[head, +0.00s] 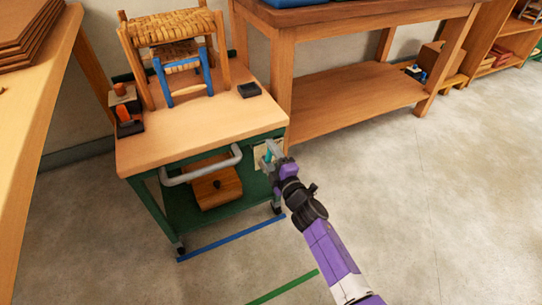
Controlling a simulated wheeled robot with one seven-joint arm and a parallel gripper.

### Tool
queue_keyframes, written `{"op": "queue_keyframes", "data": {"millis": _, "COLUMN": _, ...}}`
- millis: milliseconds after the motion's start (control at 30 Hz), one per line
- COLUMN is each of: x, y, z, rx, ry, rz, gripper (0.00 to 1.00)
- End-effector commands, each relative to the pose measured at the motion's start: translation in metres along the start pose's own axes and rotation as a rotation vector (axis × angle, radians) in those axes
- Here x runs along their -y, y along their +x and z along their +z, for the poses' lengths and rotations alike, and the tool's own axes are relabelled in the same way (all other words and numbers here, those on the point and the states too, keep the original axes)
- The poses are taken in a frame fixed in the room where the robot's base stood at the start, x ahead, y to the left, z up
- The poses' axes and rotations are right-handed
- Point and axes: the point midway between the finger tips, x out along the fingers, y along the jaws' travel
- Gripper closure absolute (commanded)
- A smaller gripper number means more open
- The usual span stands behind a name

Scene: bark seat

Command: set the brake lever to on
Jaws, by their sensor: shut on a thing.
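The brake lever (267,157) is on a pale plate (258,163) at the right front corner of the green wheeled cart (160,212). Only a small teal part of it shows; my gripper hides much of the rest. My gripper (270,151) is at the plate, shut on the lever. The lever's exact angle and any on or off marks are too small to read.
The cart has a grey push handle (203,168) across its front and a wooden box (217,187) below. A woven stool (175,50) stands on top. A wooden workbench (350,100) is behind right. Blue tape (232,238) and green tape (283,287) mark the clear floor.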

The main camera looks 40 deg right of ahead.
Motion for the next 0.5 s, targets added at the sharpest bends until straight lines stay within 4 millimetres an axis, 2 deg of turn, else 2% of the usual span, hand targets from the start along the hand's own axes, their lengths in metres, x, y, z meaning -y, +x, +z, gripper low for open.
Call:
{"op": "queue_keyframes", "data": {"millis": 200, "x": 0.003, "y": 0.0, "z": -0.007, "rx": 0.0, "ry": -0.134, "rz": -0.001, "gripper": 1.0}}
{"op": "queue_keyframes", "data": {"millis": 500, "x": 0.003, "y": 0.0, "z": -0.013, "rx": 0.0, "ry": -0.227, "rz": -0.001, "gripper": 1.0}}
